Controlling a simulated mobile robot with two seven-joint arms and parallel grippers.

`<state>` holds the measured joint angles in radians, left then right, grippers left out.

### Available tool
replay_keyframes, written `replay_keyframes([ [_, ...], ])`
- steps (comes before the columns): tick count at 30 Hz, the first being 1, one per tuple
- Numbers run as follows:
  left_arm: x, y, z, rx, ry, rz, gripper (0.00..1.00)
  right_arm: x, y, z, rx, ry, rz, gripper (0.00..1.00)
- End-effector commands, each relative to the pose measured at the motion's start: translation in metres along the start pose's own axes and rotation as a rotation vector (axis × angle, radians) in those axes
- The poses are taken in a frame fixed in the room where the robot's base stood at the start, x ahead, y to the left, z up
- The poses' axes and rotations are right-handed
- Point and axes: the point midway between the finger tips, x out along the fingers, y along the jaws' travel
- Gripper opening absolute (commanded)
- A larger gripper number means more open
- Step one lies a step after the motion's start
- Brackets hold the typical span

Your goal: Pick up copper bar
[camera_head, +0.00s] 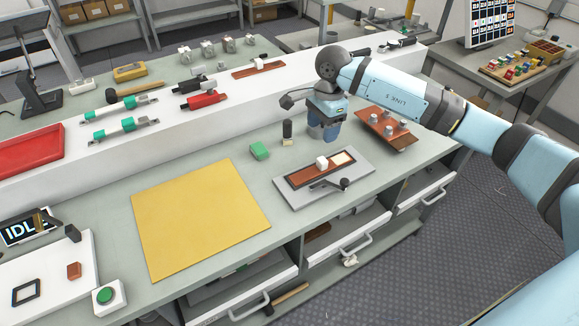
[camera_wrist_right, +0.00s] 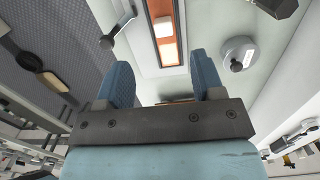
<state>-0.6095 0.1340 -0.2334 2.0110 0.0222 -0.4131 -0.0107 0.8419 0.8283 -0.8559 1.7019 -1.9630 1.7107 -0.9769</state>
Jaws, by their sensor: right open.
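A reddish-brown, copper-coloured bar (camera_head: 305,175) lies on a grey plate (camera_head: 350,185) on the workbench, with a white block and a pale patch on it. It also shows in the right wrist view (camera_wrist_right: 163,13), ahead of the fingers. A black lever (camera_head: 330,184) is beside it on the plate. My right gripper (camera_head: 324,135) is behind the plate in the head view, fingers pointing down. In the wrist view its two blue fingers (camera_wrist_right: 158,82) stand wide apart, with nothing visibly gripped. My left gripper is out of view.
A brown plate with several metal knobs (camera_head: 372,118) is to the gripper's right. A yellow mat (camera_head: 200,218) lies further left. A raised white shelf (camera_head: 165,130) runs behind.

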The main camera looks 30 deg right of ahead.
Motion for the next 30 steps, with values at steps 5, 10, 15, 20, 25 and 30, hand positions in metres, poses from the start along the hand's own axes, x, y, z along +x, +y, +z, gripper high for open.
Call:
replay_keyframes([
  [5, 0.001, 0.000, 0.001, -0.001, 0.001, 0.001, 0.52, -0.004, -0.003, -0.018, -0.003, 0.073, 0.000, 0.62],
  [10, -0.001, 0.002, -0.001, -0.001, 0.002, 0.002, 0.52, 0.024, -0.002, -0.020, -0.004, 0.074, 0.003, 0.62],
  [15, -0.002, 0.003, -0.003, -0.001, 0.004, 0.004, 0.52, 0.056, -0.002, -0.022, -0.003, 0.072, 0.001, 0.62],
  [20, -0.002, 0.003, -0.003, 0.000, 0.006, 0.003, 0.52, 0.074, -0.002, -0.023, -0.005, 0.071, -0.001, 0.62],
  [25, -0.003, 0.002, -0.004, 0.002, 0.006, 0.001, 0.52, 0.081, -0.001, -0.024, -0.004, 0.071, 0.000, 0.62],
  [30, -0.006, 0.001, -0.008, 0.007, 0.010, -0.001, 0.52, 0.101, 0.005, -0.028, -0.003, 0.070, 0.001, 0.62],
])
